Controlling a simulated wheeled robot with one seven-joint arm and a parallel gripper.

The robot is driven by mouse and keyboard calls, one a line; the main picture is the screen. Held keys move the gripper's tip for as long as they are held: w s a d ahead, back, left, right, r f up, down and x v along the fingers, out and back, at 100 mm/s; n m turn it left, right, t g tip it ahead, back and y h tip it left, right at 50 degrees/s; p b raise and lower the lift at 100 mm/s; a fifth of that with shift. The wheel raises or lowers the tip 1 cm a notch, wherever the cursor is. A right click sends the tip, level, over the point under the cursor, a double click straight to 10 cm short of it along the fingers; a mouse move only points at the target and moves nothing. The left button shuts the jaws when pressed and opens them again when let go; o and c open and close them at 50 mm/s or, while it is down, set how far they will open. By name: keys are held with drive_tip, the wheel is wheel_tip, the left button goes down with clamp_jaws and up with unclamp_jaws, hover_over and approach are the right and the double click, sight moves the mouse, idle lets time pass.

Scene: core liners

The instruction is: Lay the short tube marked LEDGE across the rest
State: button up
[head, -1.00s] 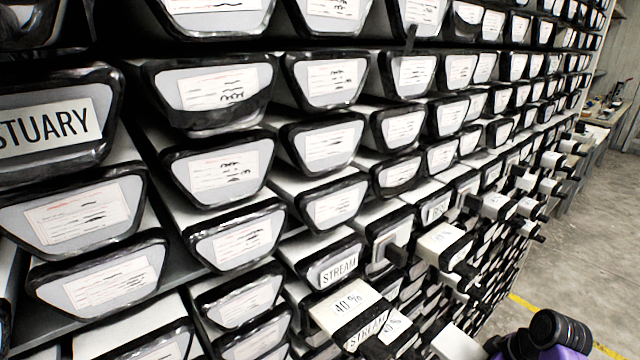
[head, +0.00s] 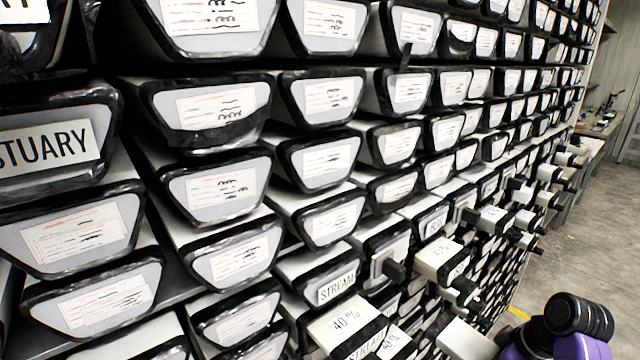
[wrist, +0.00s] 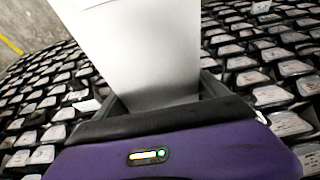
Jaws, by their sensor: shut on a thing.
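My gripper (wrist: 162,95) shows in the wrist view as a purple body with dark jaws. It is shut on a plain white-grey tube (wrist: 145,45) that extends up and out of the top of that view. No lettering shows on the visible face of the tube, so I cannot read LEDGE on it. In the head view, my purple and black arm part (head: 560,335) is at the bottom right corner, with a white piece (head: 468,340) beside it that may be the held tube. I cannot pick out the rest in either view.
A tall rack of dark-rimmed, labelled trays fills the head view, one marked STREAM (head: 337,287) and one ending in STUARY (head: 45,147). Concrete floor (head: 575,240) is open at right; a bench (head: 598,135) stands beyond.

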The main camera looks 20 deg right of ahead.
sight(489, 357)
drive_tip(key=shift+r, duration=1.85)
